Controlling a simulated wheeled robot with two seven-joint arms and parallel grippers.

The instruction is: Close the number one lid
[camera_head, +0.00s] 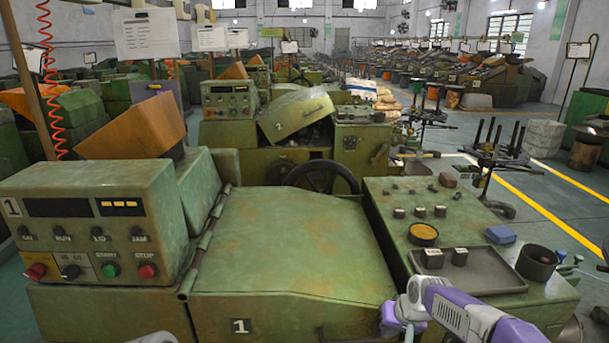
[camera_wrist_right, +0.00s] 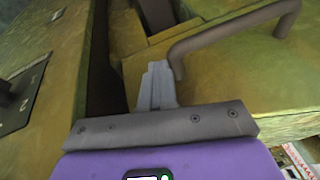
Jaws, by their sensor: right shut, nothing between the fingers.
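The number one lid (camera_head: 285,240) is a broad, worn green panel lying down flat over its machine, hinged along its left side. A label with "1" (camera_head: 240,326) is on the machine's front. My right gripper (camera_head: 398,316) is at the lid's front right corner. In the right wrist view its grey fingers (camera_wrist_right: 157,85) are together and empty, beside a brown bar handle (camera_wrist_right: 230,38). I cannot tell whether they touch the handle. My left gripper is not in view; only a grey bit of my arm shows at the bottom edge.
The control panel (camera_head: 95,225) with START and STOP buttons stands left of the lid. A side bench (camera_head: 395,190) on the right holds a tray (camera_head: 470,270), a dark cup (camera_head: 537,262) and small blocks. Behind, machine two's lid (camera_head: 297,117) is tilted up.

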